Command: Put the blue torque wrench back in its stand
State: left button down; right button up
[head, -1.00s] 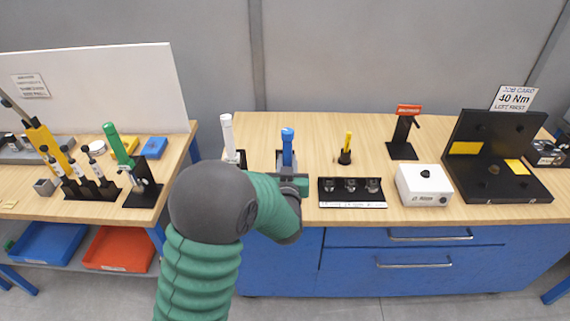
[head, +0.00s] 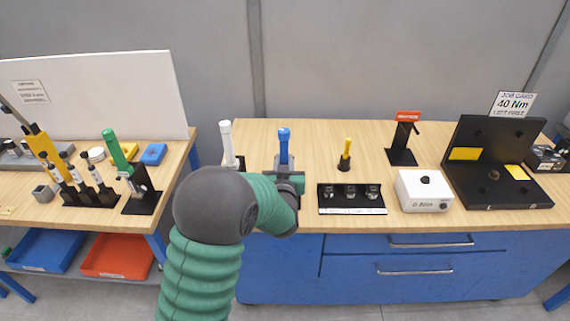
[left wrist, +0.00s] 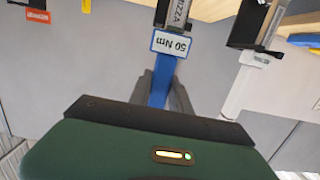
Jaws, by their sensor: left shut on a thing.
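The blue torque wrench (head: 284,145) stands roughly upright, handle up, at the left part of the middle bench. My left gripper (head: 286,182) is shut on it; the arm hides its lower part in the head view. In the left wrist view, the fingers (left wrist: 165,96) are around the blue handle, next to a "50 Nm" label (left wrist: 170,45). A dark stand (left wrist: 161,12) shows by the wrench's shaft at the top of that view. I cannot tell whether the wrench is seated in it. My right gripper is not in view.
A white-handled wrench (head: 226,140) stands close to the left; it also shows in the left wrist view (left wrist: 245,82). To the right are a socket tray (head: 351,210), a yellow-handled tool (head: 347,150) and a white box (head: 424,192).

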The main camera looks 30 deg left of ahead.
pick_arm(q)
jog(key=shift+w+a, duration=0.45)
jog(key=shift+a, duration=0.35)
jog(key=shift+w, duration=0.4)
jog(key=shift+w+a, duration=0.1)
jog(key=shift+a, duration=0.05)
jog(key=shift+w+a, duration=0.3)
jog(key=shift+a, duration=0.05)
jog(key=shift+a+r+b+x, duration=0.15)
jog(key=shift+b+x, duration=0.1)
jog(key=shift+x, duration=0.55)
jog(key=shift+a+r+b+x, duration=0.1)
jog(key=shift+b+x, duration=0.1)
jog(key=shift+x, duration=0.6)
jog(key=shift+s, duration=0.25)
jog(key=shift+d, duration=0.1)
